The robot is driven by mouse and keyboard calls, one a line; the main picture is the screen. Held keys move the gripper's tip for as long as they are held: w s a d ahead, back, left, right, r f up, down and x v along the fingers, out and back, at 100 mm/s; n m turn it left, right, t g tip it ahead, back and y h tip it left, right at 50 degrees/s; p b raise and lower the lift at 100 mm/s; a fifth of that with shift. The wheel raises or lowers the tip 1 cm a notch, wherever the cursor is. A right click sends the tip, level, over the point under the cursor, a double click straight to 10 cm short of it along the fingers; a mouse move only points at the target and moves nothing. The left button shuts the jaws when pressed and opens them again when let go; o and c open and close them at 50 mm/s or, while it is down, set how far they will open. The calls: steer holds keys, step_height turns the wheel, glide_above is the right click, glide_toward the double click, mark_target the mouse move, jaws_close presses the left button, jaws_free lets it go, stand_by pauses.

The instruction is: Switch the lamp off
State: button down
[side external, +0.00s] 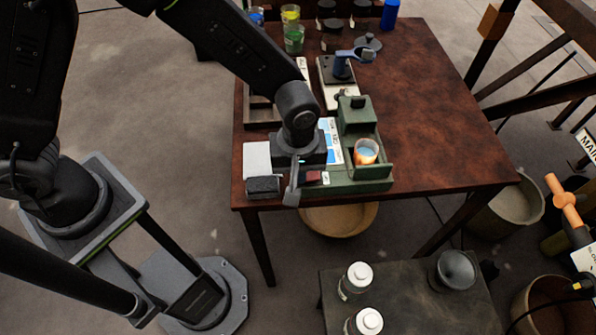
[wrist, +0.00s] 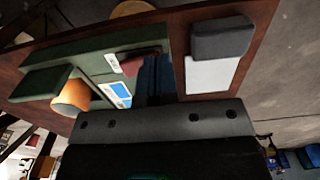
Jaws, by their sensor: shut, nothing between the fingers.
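The lamp seems to be part of a green device (side external: 362,185) at the table's front edge; the wrist view shows its green body too (wrist: 90,62). A glass beaker (side external: 366,151) in it glows orange; it also shows in the wrist view (wrist: 72,96). A red switch (side external: 313,177) sits at the device's front left, and shows in the wrist view (wrist: 140,63). My gripper (side external: 291,196) is shut and empty, pointing down just left of the switch. In the wrist view its fingers (wrist: 154,72) stand beside the switch and partly cover it. I cannot tell whether they touch it.
A dark grey block (side external: 263,186) and a white pad (side external: 257,159) lie close left of my gripper. Behind the device stands a balance-like instrument with a blue arm (side external: 343,68). Several jars and a blue bottle (side external: 390,14) stand at the back. The table's right side (side external: 440,120) is clear.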

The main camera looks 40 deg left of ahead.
steer(key=shift+r, duration=0.25)
step_height(320, 180, up, 14)
steer(key=s+a, duration=0.1)
steer(key=shift+s+a, duration=0.35)
steer(key=shift+a, duration=0.05)
stand_by(0.4)
